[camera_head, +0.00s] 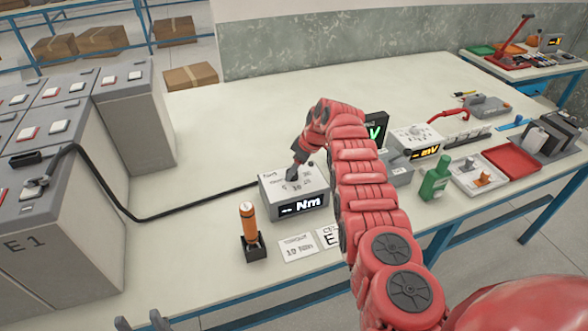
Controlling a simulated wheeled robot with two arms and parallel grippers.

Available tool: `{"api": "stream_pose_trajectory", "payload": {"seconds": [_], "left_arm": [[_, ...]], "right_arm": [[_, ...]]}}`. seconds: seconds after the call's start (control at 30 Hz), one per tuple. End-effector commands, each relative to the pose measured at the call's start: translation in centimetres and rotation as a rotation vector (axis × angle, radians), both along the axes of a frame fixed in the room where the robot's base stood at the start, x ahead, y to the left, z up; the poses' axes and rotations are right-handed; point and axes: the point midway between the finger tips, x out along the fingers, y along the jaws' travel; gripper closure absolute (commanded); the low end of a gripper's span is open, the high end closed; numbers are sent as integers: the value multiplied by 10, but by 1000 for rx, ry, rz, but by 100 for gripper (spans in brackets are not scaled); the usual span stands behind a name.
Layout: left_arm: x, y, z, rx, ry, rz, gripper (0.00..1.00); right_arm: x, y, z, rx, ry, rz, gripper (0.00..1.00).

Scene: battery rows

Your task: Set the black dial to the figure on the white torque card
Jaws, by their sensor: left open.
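The grey torque box (270,199) stands near the front edge of the table, and its display (301,206) reads "-- Nm". The white torque card (298,247) lies flat in front of it; its print seems to read 10 Nm, though small. My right gripper (293,172) points down at the top of the box, over the dial area. The black dial is hidden or merges with the dark fingertips, so its setting and any grip on it cannot be told. My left gripper (141,321) shows only its two grey fingertips at the bottom edge, apart and empty.
An orange-handled screwdriver (248,225) stands upright in a black holder left of the card. A black cable (150,218) crosses the table from the grey battery cabinets (60,225). The table's back is clear.

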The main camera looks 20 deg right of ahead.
Motion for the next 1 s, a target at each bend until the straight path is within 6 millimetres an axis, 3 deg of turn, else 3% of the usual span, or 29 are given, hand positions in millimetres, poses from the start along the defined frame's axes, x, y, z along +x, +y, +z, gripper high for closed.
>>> {"api": "stream_pose_trajectory", "payload": {"seconds": [0.03,0.13,0.67,0.83,1.0], "left_arm": [[0,0,0,0,0,0,50],[0,0,0,0,0,0,50],[0,0,-3,0,0,0,50],[0,0,-7,0,0,0,50],[0,0,-22,0,0,0,50]], "right_arm": [[0,0,0,1,1,0,37],[0,0,0,0,0,0,21],[-1,-3,11,2,-6,-1,21],[-7,-9,27,-3,-5,-1,21],[-17,-22,67,-3,-10,-2,21]]}}
